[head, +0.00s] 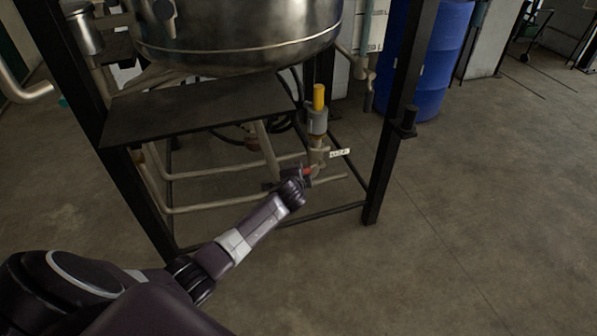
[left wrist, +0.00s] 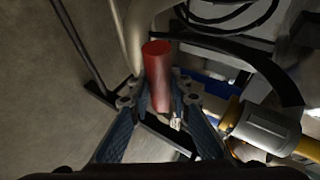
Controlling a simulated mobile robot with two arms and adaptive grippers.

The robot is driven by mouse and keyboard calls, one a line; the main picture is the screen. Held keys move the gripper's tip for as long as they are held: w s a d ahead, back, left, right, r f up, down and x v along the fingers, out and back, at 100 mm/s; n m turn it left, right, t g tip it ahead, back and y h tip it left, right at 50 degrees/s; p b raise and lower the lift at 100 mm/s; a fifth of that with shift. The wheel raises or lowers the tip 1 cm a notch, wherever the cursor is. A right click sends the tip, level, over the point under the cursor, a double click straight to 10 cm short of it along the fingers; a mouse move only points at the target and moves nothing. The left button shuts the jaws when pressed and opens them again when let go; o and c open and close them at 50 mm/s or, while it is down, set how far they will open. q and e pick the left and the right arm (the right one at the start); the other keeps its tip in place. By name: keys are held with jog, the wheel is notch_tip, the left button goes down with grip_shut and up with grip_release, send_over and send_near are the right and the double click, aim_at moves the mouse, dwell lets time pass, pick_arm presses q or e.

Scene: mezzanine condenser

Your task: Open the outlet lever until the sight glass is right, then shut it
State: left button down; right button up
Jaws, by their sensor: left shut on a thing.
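The red outlet lever (head: 308,171) is on the low pipework under the steel vessel. My left gripper (head: 298,179) is at the lever, partly hiding it. In the left wrist view the red handle (left wrist: 158,72) stands between the two fingers of my left gripper (left wrist: 160,98), which is shut on it. A grey fitting (head: 317,121) with a yellow upright part (head: 319,97) stands above the lever and may be the sight glass. It also shows at the right in the left wrist view (left wrist: 265,130). The level inside cannot be read. My right gripper is not in view.
The steel vessel (head: 240,40) and a dark plate (head: 195,107) are above the pipes. A black frame post (head: 385,150) stands right of the lever. A small white tag (head: 340,153) is beside the valve. A blue drum (head: 428,60) is behind.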

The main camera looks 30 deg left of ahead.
pick_arm(q)
jog(key=shift+w+r, duration=0.1)
jog(key=c, duration=1.7)
grip_release()
jog(key=shift+c, duration=0.2)
jog(key=v, duration=1.2)
